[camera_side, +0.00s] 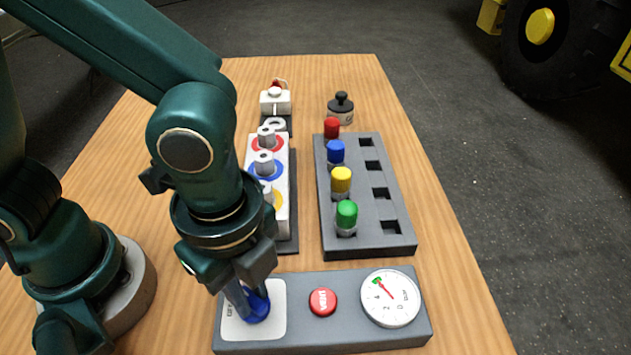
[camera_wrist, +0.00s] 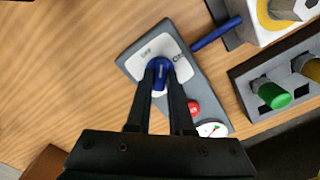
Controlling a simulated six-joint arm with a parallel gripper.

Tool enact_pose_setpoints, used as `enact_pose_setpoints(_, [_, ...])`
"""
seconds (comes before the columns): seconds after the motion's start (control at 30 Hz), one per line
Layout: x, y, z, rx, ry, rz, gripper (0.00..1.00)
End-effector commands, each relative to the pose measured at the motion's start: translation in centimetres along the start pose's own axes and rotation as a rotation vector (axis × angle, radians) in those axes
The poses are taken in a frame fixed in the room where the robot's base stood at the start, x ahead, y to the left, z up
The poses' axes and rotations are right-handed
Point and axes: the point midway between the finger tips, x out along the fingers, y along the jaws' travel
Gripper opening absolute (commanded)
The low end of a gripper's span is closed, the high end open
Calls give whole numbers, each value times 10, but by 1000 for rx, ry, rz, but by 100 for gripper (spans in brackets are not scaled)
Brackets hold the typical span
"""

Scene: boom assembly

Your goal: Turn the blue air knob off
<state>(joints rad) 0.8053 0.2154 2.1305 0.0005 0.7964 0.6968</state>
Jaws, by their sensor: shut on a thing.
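The blue air knob (camera_side: 257,307) sits on the white plate (camera_side: 272,324) at the left end of a grey panel; it also shows in the wrist view (camera_wrist: 161,70). The plate has an OFF label on its left and an ON label on its right in the wrist view. My gripper (camera_side: 249,299) points down with its two fingers on either side of the knob, shut on it; the fingers also show in the wrist view (camera_wrist: 161,82). They hide part of the knob, so its exact angle is hard to tell.
The panel carries a red button (camera_side: 323,301) and a round gauge (camera_side: 391,298), its red needle near a green mark. Behind stand a white block (camera_side: 282,205) with coloured rings and a grey rack (camera_side: 366,239) with red, blue, yellow and green plugs. Bare wood lies right of the panel.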

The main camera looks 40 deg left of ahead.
Motion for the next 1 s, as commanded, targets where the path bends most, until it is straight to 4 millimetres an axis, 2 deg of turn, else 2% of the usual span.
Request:
enact_pose_setpoints(0.5, [-1,0,-1,-470,4,1,0])
enact_pose_setpoints(0.73, [-1,0,-1,-619,4,1,0])
enact_pose_setpoints(1.0, [-1,0,-1,-712,5,1,0])
